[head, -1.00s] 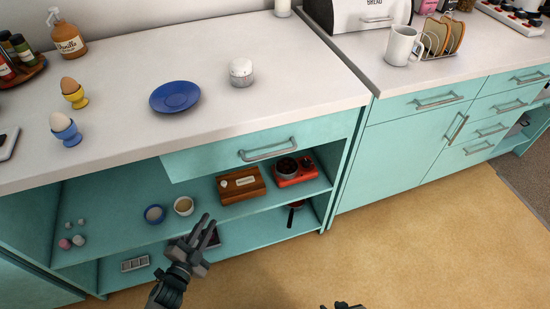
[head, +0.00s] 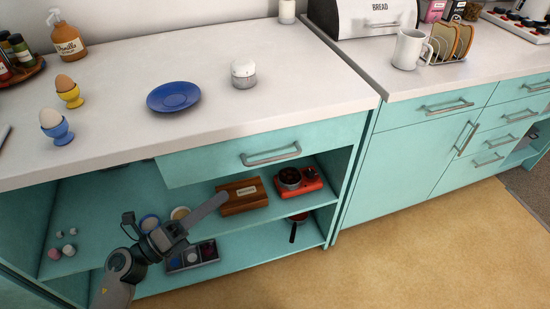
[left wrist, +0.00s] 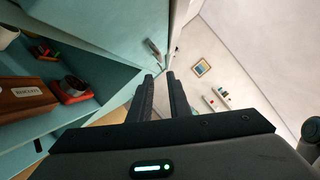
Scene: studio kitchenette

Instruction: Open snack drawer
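A teal drawer front (head: 215,164) with a grey bar handle (head: 270,155) sits under the white countertop, above the open shelves. It appears shut, and no snack label is readable on it. My left gripper (head: 222,203) is in front of the shelves, below and left of that handle, apart from it. In the left wrist view its two fingers (left wrist: 161,78) stand apart with a narrow empty gap. A grey handle (left wrist: 153,47) on a teal front shows just beyond the fingertips there. My right gripper is out of view.
Shelves below the drawer hold a wooden box (head: 240,196), a red appliance (head: 299,182) and bowls. On the countertop (head: 120,134) are a blue plate (head: 173,97) and egg cups. More teal drawers (head: 440,107) stand to the right. The floor (head: 400,255) is clear.

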